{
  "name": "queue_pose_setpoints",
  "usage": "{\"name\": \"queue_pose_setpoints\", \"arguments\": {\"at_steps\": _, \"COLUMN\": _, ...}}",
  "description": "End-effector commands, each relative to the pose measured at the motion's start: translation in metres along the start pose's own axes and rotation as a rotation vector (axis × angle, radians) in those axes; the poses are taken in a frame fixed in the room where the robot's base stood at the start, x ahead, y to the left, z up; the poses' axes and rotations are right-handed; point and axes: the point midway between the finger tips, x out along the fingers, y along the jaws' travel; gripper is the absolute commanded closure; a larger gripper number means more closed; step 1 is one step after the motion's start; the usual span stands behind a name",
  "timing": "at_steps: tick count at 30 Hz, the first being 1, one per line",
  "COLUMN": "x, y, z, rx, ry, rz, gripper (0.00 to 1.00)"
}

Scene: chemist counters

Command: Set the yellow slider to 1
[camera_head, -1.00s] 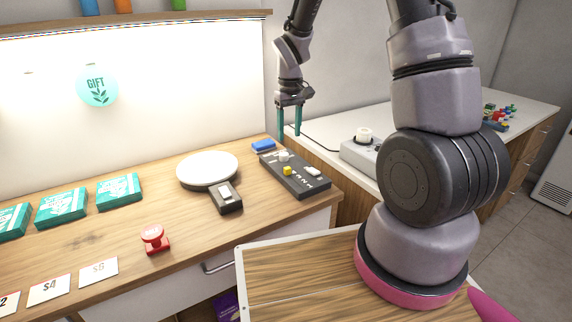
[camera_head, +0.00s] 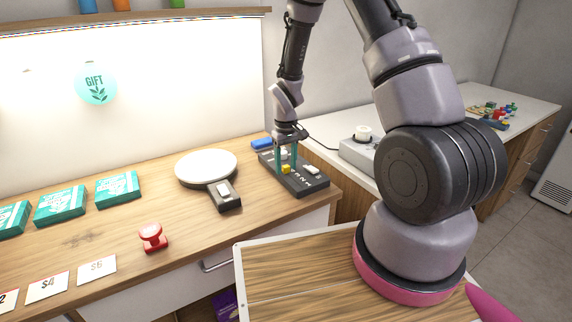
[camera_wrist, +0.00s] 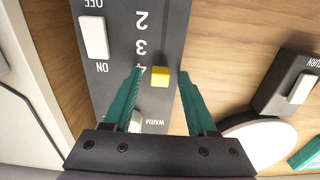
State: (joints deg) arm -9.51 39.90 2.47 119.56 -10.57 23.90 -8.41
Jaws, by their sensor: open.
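The yellow slider (camera_head: 286,169) is a small cube on the dark control panel (camera_head: 308,188). In the wrist view the yellow slider (camera_wrist: 160,76) is beside the printed 4, with 3 and 2 farther up the picture. The 1 is not visible there. My gripper (camera_wrist: 161,72) is open, with one teal finger on either side of the slider and gaps showing between them. In the head view my gripper (camera_head: 286,165) points down over the panel. I cannot tell whether the fingertips touch the panel.
A white rocker switch (camera_wrist: 94,37) marked ON and OFF is on the panel. A white knob (camera_wrist: 136,122) is partly hidden near WARM. A round white plate (camera_head: 206,167) and a switch box (camera_head: 226,198) are left of the panel.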

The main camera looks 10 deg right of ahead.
Motion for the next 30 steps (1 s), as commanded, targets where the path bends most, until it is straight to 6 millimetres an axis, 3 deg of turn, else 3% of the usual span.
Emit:
{"name": "queue_pose_setpoints", "arguments": {"at_steps": 6, "x": 0.0003, "y": 0.0, "z": -0.0002, "rx": 0.0, "ry": 0.001, "rz": 0.0, "gripper": 0.43}}
{"name": "queue_pose_setpoints", "arguments": {"at_steps": 7, "x": 0.0003, "y": 0.0, "z": -0.0002, "rx": 0.0, "ry": 0.001, "rz": 0.0, "gripper": 0.46}}
{"name": "queue_pose_setpoints", "arguments": {"at_steps": 11, "x": 0.0002, "y": 0.0001, "z": -0.0002, "rx": 0.0, "ry": 0.001, "rz": 0.0, "gripper": 0.96}}
{"name": "queue_pose_setpoints", "arguments": {"at_steps": 12, "x": 0.0002, "y": 0.0, "z": -0.0002, "rx": 0.0, "ry": 0.001, "rz": 0.0, "gripper": 1.0}}
{"name": "queue_pose_setpoints", "arguments": {"at_steps": 30, "x": -0.0001, "y": 0.0001, "z": -0.0002, "rx": 0.0, "ry": 0.001, "rz": 0.0, "gripper": 1.0}}
